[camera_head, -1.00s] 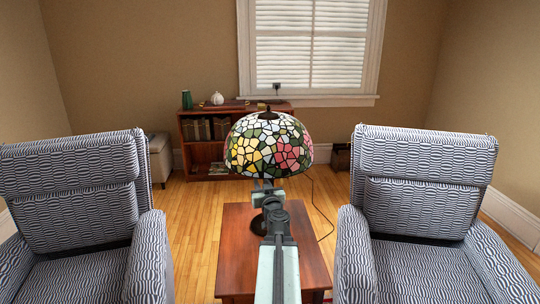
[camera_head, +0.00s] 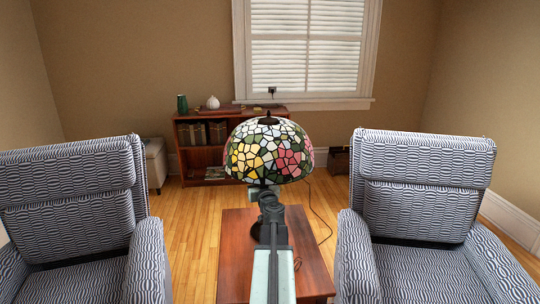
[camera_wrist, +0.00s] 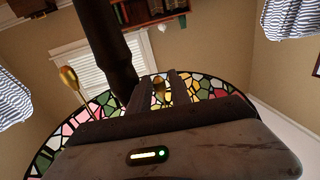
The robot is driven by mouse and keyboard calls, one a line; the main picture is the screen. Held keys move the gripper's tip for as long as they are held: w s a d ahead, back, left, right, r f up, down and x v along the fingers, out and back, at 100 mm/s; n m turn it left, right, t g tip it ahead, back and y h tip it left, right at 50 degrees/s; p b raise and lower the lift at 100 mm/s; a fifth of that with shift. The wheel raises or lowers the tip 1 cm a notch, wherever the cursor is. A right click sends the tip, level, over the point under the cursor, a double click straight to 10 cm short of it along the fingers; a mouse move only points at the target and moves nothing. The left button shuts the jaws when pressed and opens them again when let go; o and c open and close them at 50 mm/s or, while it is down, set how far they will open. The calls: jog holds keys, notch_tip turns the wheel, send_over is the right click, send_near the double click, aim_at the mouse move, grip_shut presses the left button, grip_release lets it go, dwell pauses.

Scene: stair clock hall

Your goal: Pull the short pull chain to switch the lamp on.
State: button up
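The lamp has a domed stained-glass shade (camera_head: 268,152) and stands on a wooden side table (camera_head: 313,265) between two armchairs. In the wrist view, which is upside down, I see the shade's rim (camera_wrist: 220,90) and the dark lamp stem (camera_wrist: 106,50). A short gold pull (camera_wrist: 159,84) shows between the two dark fingers of my gripper (camera_wrist: 164,86). The fingers look apart, and I cannot tell whether they touch it. Another gold pull (camera_wrist: 69,76) hangs longer, on the other side of the stem. In the head view, the shade hides my fingertips and both pulls.
Patterned armchairs stand left (camera_head: 72,205) and right (camera_head: 425,195) of the table. A low bookcase (camera_head: 203,160) stands by the back wall near the window (camera_head: 305,50). The lamp's cord (camera_head: 325,212) runs to the floor at the right.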

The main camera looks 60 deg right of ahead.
grip_shut()
jog(key=shift+f, duration=0.1)
jog(key=shift+f+b, duration=0.65)
jog(key=shift+b, duration=0.05)
grip_release()
jog(key=shift+r, duration=0.1)
